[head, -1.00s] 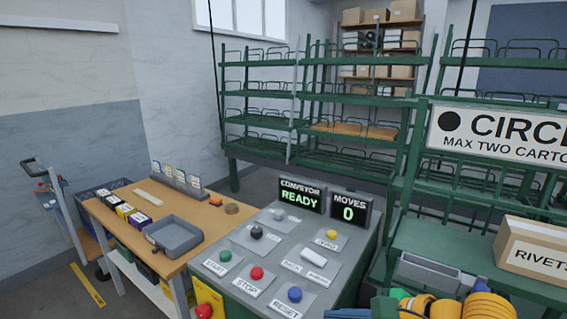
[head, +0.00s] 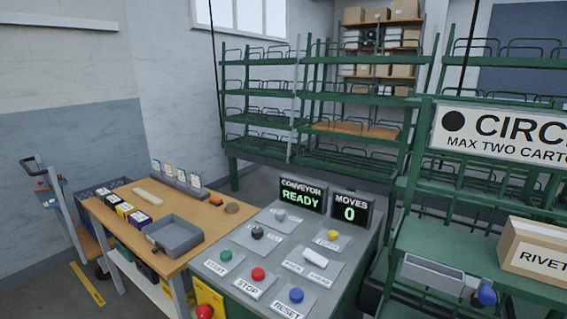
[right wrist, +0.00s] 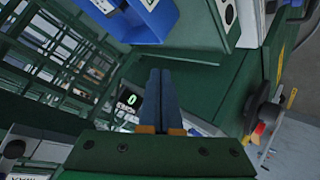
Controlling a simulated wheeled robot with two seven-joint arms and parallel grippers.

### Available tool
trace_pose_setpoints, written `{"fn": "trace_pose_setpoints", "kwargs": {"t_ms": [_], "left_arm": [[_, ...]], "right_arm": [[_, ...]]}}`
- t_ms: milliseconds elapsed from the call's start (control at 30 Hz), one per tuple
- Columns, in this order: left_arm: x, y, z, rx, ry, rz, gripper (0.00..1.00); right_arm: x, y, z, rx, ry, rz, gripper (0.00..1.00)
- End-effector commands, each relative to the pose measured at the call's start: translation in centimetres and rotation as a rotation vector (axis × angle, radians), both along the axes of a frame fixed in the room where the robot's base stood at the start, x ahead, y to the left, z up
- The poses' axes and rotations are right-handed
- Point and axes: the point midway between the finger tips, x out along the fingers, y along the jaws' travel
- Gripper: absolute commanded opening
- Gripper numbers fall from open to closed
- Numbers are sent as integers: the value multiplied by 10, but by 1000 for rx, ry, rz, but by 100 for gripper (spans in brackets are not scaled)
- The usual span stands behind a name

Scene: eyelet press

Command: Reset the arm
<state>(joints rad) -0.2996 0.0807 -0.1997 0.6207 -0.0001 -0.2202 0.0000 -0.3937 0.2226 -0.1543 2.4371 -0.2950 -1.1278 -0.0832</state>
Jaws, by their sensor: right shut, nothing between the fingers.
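My right gripper (right wrist: 162,102) shows in the right wrist view, its two blue-grey fingers together with nothing between them. It is clear of any contact that I can see. My right arm and gripper are out of the head view. My left gripper is in neither current view. The control console (head: 280,262) stands at the bottom middle of the head view, with a blue RESET button (head: 296,295) and a red STOP button (head: 258,274). Its displays read CONVEYOR READY (head: 302,194) and MOVES 0 (head: 349,209).
A wooden bench (head: 187,263) with a grey tray (head: 178,236) stands left of the console. Green racks (head: 262,118) fill the back. At right, a RIVETS carton (head: 538,250) and a grey holder with a blue-ended item (head: 486,293) are on a green shelf. A blue bin (right wrist: 135,22) is near my right gripper.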

Motion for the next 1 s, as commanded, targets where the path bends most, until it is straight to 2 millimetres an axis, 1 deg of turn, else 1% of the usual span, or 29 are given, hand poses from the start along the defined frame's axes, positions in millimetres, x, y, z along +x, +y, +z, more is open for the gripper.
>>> {"fn": "trace_pose_setpoints", "kwargs": {"t_ms": [33, 67, 100, 167, 200, 300, 367, 400, 467, 500, 567, 600, 633, 667, 700, 733, 767, 800, 900, 1000], "left_arm": [[0, 0, 0, 0, 0, 0, 0], [0, 0, 0, 0, 0, 0, 0], [0, 0, 0, 0, 0, 0, 0], [0, 0, 0, 0, 1, 0, 0], [0, 0, 0, 0, 1, 0, 0], [0, 0, 0, -1, 1, 0, 0], [0, 0, 0, -1, 1, 0, 0], [-1, 0, 0, -1, 1, 0, 0], [-1, 0, 0, -1, 1, 0, 0], [-1, 0, 0, -1, 1, 0, 0], [-1, -1, 0, -1, 1, 0, 0], [-1, -1, 0, -1, 1, 0, 0], [-1, -1, 0, -1, 1, 0, 0], [-1, -1, 0, -1, 1, 0, 0], [-1, -1, 0, -1, 1, 0, 0], [-1, -1, 0, -1, 1, 0, 0], [0, -1, 0, -1, 1, 0, 0], [0, -1, 0, -1, 1, 0, 0], [0, -1, 0, -1, 1, 0, 0], [0, -1, 0, -2, 1, 0, 0]], "right_arm": [[-20, 5, -22, 64, 106, -27, 0], [-33, 8, -35, 105, 176, -44, 0], [-51, 13, -50, 152, 264, -66, 0], [-79, 21, -69, 218, 389, -92, 0], [-97, 28, -78, 259, 469, -108, 0], [-142, 44, -98, 346, 659, -140, 0], [-134, 43, -123, 335, 663, -139, 0], [-132, 44, -139, 332, 672, -139, 0], [-132, 44, -163, 329, 686, -140, 0], [-134, 44, -180, 327, 695, -140, 0], [-137, 44, -206, 324, 710, -140, 0], [-142, 44, -224, 321, 721, -139, 0], [-147, 43, -239, 318, 731, -140, 0], [-153, 42, -253, 316, 740, -140, 0], [-164, 41, -273, 312, 757, -140, 0], [-173, 39, -288, 309, 768, -140, 0], [-184, 38, -302, 306, 781, -140, 0], [-200, 35, -319, 301, 797, -141, 0], [-238, 28, -348, 291, 827, -139, 0], [-265, 23, -360, 285, 844, -138, 0]]}}
